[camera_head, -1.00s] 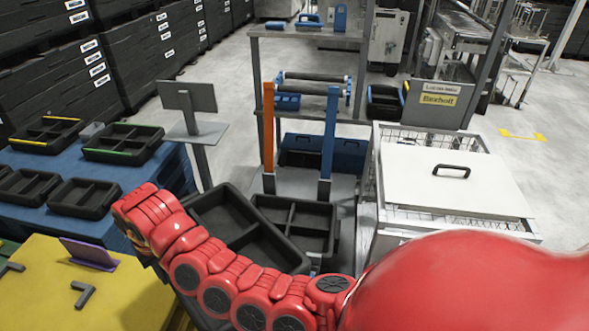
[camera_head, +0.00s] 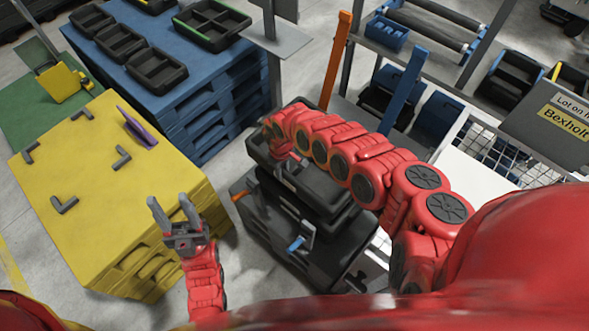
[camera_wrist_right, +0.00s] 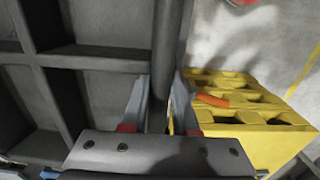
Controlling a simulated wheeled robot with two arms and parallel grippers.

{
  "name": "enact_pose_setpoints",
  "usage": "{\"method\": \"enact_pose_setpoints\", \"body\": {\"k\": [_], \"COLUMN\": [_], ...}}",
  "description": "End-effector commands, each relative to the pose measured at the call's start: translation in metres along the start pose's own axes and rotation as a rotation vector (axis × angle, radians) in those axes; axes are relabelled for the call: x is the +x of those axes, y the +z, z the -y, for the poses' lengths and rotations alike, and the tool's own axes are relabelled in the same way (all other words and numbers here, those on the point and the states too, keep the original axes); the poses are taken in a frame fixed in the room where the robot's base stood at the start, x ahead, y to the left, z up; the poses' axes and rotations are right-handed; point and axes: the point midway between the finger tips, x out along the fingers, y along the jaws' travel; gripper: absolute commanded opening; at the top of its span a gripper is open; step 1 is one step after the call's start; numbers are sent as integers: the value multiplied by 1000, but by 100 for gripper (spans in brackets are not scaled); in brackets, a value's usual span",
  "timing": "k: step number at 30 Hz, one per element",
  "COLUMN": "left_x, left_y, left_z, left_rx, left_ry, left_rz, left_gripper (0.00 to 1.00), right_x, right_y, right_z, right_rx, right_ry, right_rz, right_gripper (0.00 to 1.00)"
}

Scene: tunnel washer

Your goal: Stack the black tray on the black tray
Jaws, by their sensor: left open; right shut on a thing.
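My right gripper (camera_head: 288,165) is shut on the wall of a black tray (camera_head: 257,150), at centre in the head view. My red right arm covers much of this tray. In the wrist view the fingers (camera_wrist_right: 155,105) clasp its dark wall, with the tray's compartments (camera_wrist_right: 100,95) on the left. Black tray-like shapes (camera_head: 300,205) show directly beneath the held tray; whether they touch it cannot be told. My left gripper (camera_head: 172,203) is open and empty, by the right edge of the yellow pallet stack.
The yellow pallet stack (camera_head: 75,165) carries grey corner brackets and a purple plate (camera_head: 137,128). Blue pallets (camera_head: 205,100) at the back left hold several black trays (camera_head: 120,42). Orange (camera_head: 336,60) and blue (camera_head: 403,90) posts stand beyond my right arm.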

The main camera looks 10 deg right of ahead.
Motion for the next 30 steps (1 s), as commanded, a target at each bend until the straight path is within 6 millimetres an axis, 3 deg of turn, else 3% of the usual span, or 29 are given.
{"method": "enact_pose_setpoints", "body": {"k": [4,11,30], "left_x": [6,1,-45], "left_y": [-1,0,8], "left_z": [0,0,-2], "left_rx": [0,0,0], "left_ry": [0,0,0], "left_rz": [0,0,0], "left_gripper": [50,50,50], "right_x": [8,17,68], "right_y": [10,10,10], "right_z": [0,-1,-1], "right_rx": [-18,-20,-18], "right_ry": [1,2,2], "right_rz": [3,-3,-3], "right_gripper": [0,0,0]}}
